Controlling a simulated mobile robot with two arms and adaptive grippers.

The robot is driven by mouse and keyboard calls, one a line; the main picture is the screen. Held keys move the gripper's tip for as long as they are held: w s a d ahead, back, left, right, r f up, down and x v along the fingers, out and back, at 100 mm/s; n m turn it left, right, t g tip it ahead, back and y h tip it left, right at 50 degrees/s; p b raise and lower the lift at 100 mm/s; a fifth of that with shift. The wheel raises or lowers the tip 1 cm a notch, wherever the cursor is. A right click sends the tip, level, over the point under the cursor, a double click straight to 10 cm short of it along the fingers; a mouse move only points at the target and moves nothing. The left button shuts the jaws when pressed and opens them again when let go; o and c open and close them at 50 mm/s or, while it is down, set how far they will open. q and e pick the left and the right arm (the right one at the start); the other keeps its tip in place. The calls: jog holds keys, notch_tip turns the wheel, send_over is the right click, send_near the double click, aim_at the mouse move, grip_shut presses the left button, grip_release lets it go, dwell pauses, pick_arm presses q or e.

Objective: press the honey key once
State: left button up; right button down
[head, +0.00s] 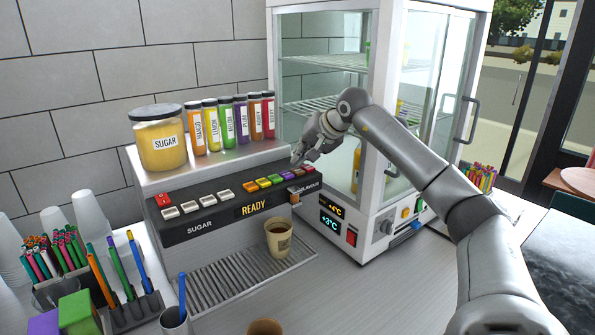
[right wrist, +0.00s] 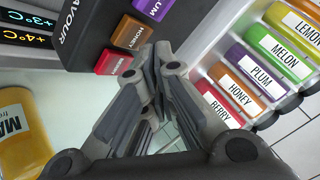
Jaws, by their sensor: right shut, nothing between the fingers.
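The brown honey key (right wrist: 128,32) sits on the dark key panel in the right wrist view, between the purple plum key (right wrist: 152,10) and the red berry key (right wrist: 114,61). In the head view the honey key (head: 297,171) is small, near the right end of the coloured row. My right gripper (head: 297,160) is over that end of the panel. In the right wrist view its closed fingertips (right wrist: 164,62) appear just beside the honey and berry keys, and nothing is between them. Whether they touch a key cannot be told. My left gripper is not in view.
Labelled flavour jars (head: 228,124) and a sugar jar (head: 160,140) stand on top of the machine behind the keys. A glass-door fridge (head: 385,120) is close on the right. A brown cup (head: 279,240) stands on the drip grille below the display reading READY.

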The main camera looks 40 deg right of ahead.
aim_at(301, 169)
jog(key=shift+f, duration=0.35)
jog(key=shift+f+b, duration=0.3)
jog(key=shift+f, duration=0.2)
dwell(0.5)
dwell(0.3)
jog(key=shift+r+p, duration=0.9)
jog(key=shift+p, duration=0.1)
notch_tip(301, 169, up, 5)
jog(key=p, duration=0.5)
jog(key=shift+r, duration=0.1)
dwell(3.5)
